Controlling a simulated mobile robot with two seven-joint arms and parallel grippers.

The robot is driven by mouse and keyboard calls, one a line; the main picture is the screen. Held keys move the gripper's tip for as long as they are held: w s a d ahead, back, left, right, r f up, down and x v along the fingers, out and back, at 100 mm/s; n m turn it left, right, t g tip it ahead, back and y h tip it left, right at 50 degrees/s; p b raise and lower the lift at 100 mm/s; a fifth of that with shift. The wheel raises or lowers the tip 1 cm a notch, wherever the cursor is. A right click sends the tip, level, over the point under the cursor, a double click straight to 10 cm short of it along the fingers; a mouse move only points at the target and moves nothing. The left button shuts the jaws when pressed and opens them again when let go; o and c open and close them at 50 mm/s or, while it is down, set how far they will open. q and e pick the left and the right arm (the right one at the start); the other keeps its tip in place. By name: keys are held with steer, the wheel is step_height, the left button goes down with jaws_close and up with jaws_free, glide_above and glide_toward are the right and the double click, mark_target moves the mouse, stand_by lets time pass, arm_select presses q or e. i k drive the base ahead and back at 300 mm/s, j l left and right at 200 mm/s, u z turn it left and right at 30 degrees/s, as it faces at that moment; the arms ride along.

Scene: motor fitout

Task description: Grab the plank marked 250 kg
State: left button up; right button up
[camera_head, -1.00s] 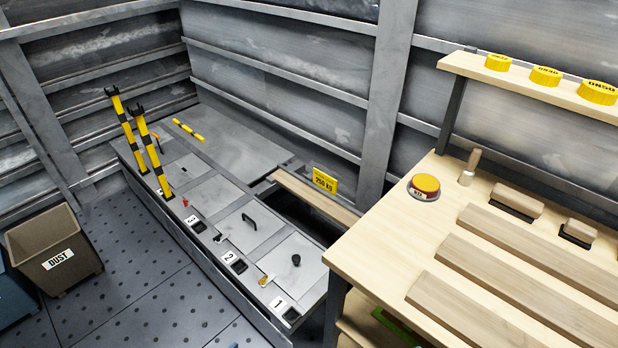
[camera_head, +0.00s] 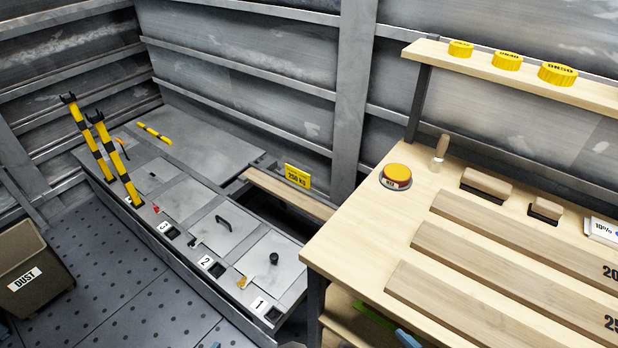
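Three long wooden planks lie side by side on the workbench on the right. The middle plank (camera_head: 510,279) has a marking starting "25" at its right end, cut off by the picture edge. The back plank (camera_head: 530,240) has a marking starting "20", also cut off. The front plank (camera_head: 460,308) runs out of the picture, and no marking shows on it. A yellow sign (camera_head: 297,176) reading "250 KG" stands behind a wooden board (camera_head: 285,193) lying along an opening in the low metal platform. Neither gripper can be made out.
The workbench (camera_head: 355,232) also carries a red and yellow button (camera_head: 396,177), a wooden-handled tool (camera_head: 440,150) and two wooden blocks. A shelf (camera_head: 425,50) holds yellow discs. Striped posts (camera_head: 118,160) rise from the platform. A dust bin (camera_head: 30,262) stands left. Small blue bits at the bottom edge are unclear.

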mark_target(594, 319)
steer(key=k+z, duration=0.2)
steer(key=k, duration=0.3)
steer(key=z, duration=1.65)
steer(key=i+j+z, duration=0.15)
steer(key=j, duration=0.15)
steer(key=i+j+z, duration=0.2)
steer(key=j, duration=0.15)
steer(key=k+l, duration=0.05)
